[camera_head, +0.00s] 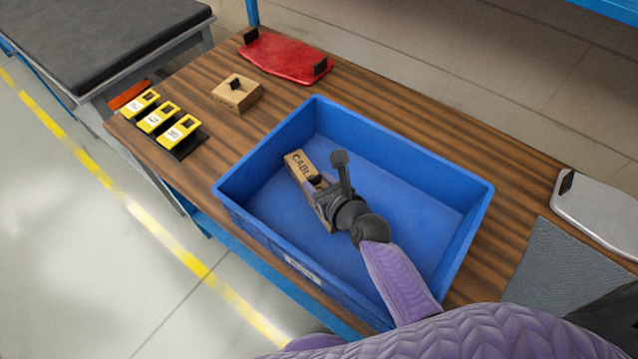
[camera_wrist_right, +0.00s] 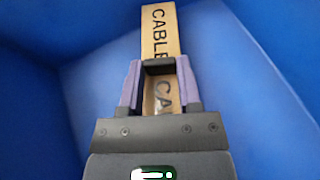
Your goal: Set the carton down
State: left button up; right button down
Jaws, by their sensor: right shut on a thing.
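The long brown carton (camera_head: 299,166) with CABLE lettering is inside the blue crate (camera_head: 250,245), towards its left half. It also shows in the right wrist view (camera_wrist_right: 159,32). My right gripper (camera_head: 318,184) reaches down into the crate and is shut on the carton. In the wrist view its two purple fingers (camera_wrist_right: 158,72) close on a black grip piece on the carton's top. The gripper and wrist hide part of the carton. Whether its underside touches the crate floor I cannot tell. My left gripper is not in view.
The crate stands on a wooden bench (camera_head: 190,85). A small tan box (camera_head: 238,96), a red panel (camera_head: 285,57) and several yellow-framed pieces (camera_head: 160,117) lie left and behind. A grey panel (camera_head: 600,208) and mat (camera_head: 570,265) lie right. The crate floor's right part is clear.

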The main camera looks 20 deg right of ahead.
jog(key=shift+c, duration=1.4)
grip_release()
jog(key=shift+f, duration=0.1)
jog(key=shift+s+r, duration=0.1)
jog(key=shift+r, duration=0.15)
jog(key=p+v, duration=0.3)
jog(key=v, duration=0.8)
jog(key=shift+s+r+p, duration=0.2)
jog(key=shift+s+p, duration=0.1)
jog(key=shift+p, duration=0.1)
jog(key=shift+d, duration=0.1)
